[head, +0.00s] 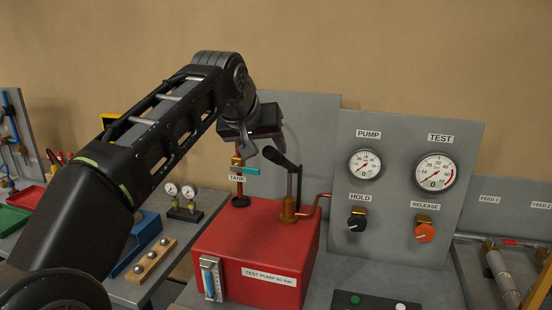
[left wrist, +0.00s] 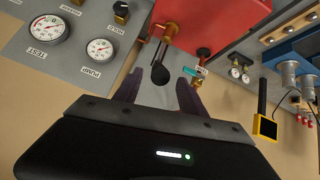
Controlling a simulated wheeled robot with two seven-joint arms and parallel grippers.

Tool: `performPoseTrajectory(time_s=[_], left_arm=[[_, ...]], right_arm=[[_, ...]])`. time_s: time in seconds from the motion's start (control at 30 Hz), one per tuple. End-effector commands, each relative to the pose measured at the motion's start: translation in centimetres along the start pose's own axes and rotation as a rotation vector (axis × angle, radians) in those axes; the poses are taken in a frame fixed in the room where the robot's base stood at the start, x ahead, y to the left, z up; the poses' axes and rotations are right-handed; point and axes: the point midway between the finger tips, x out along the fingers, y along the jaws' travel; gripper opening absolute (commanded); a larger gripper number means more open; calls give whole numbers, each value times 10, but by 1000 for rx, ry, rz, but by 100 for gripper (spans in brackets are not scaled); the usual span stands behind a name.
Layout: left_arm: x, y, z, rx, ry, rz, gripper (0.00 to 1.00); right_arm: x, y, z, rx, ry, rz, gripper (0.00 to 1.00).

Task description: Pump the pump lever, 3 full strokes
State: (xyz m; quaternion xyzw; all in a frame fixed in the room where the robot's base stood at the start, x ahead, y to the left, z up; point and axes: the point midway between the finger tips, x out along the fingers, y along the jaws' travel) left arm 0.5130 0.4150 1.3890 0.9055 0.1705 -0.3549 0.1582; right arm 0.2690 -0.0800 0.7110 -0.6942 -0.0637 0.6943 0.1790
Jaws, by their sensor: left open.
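The pump lever (head: 283,158) is a black-gripped handle on a brass post on top of the red test pump box (head: 242,245). Its grip points up and to the left in the head view. My left gripper (head: 258,146) is just above and to the left of the lever's grip. In the left wrist view, the black knob end of the lever (left wrist: 160,75) shows between and beyond the two open fingers (left wrist: 158,92). The fingers look empty, and I cannot tell whether they touch the lever. My right gripper is not in view.
A grey panel (head: 395,235) stands to the right with PUMP and TEST gauges, a black HOLD knob (head: 356,222) and an orange RELEASE knob (head: 425,233). A teal-handled tank valve (head: 249,170) is close left of the lever. Small gauges (head: 181,199) stand further left.

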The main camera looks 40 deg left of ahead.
Motion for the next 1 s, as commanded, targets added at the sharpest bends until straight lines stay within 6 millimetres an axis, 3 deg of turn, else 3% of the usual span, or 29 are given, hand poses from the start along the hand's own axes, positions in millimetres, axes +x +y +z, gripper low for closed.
performPoseTrajectory(time_s=[0.27,0.7,1.0], left_arm=[[13,0,0,0,-3,0,49],[73,0,0,0,-3,0,49],[79,0,0,0,0,1,49]], right_arm=[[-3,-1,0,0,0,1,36],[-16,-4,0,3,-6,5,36],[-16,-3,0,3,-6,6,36]])
